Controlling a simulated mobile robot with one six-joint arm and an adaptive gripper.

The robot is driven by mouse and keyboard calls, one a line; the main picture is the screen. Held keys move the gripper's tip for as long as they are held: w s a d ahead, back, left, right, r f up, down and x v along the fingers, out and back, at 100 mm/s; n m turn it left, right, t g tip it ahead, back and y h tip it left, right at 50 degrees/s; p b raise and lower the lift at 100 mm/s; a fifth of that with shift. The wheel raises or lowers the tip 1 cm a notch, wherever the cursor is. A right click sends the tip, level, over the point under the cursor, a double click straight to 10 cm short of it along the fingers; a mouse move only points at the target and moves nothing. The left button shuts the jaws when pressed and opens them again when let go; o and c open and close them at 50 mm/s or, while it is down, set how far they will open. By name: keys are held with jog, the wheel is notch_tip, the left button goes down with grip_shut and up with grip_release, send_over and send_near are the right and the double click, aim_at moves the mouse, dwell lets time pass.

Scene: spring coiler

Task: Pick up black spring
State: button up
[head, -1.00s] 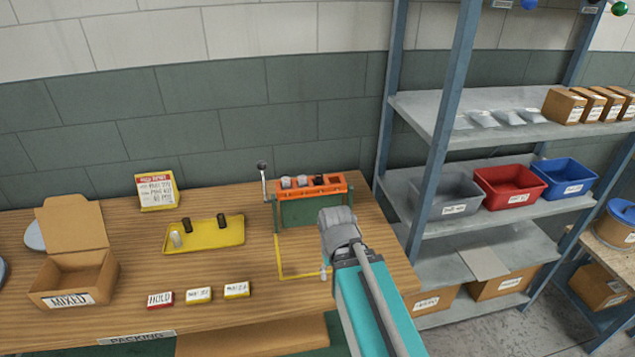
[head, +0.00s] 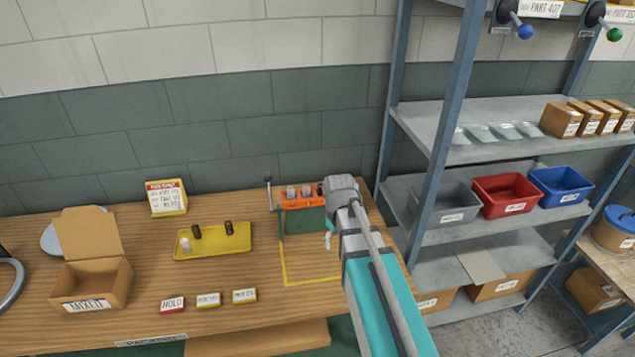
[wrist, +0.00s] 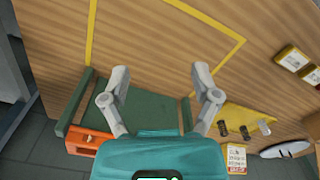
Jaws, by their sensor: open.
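Two black springs, the left one (head: 196,231) and the right one (head: 228,228), stand on the yellow tray (head: 212,250) beside a pale one (head: 185,244). The tray also shows at the right of the wrist view (wrist: 232,112), with the dark springs on it. My gripper (wrist: 160,71) is open and empty, its two fingers spread above the bench by the green stand (wrist: 152,100). It is apart from the tray, to the right of it in the head view. The wrist partly hides the right end of the orange rack (head: 300,204), which holds small grey and dark pieces.
A lever (head: 268,180) rises left of the rack. The open MIXED box (head: 92,287) is at left, with small labelled blocks (head: 208,300) along the front. A sign (head: 166,198) stands behind the tray. The shelving (head: 450,140) stands at right. The yellow-outlined bench area is clear.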

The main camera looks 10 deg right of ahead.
aim_at(322, 186)
jog(key=w+r+n+p, duration=1.2)
jog(key=w+r+p, duration=0.3)
jog(key=w, duration=0.5)
notch_tip(322, 186, up, 2)
jog(key=shift+r+n+p, duration=0.1)
jog(key=shift+n+p, duration=0.2)
jog(key=shift+d+f, duration=0.1)
jog(key=shift+f, duration=0.1)
notch_tip(322, 186, down, 8)
jog(key=b, duration=0.8)
jog(key=shift+w+f+b, duration=0.1)
jog(key=shift+f+b, duration=0.1)
jog(key=shift+b, duration=0.15)
jog(key=shift+f, duration=0.15)
jog(key=shift+f+b, duration=2.45)
jog(key=shift+b, duration=0.1)
grip_shut()
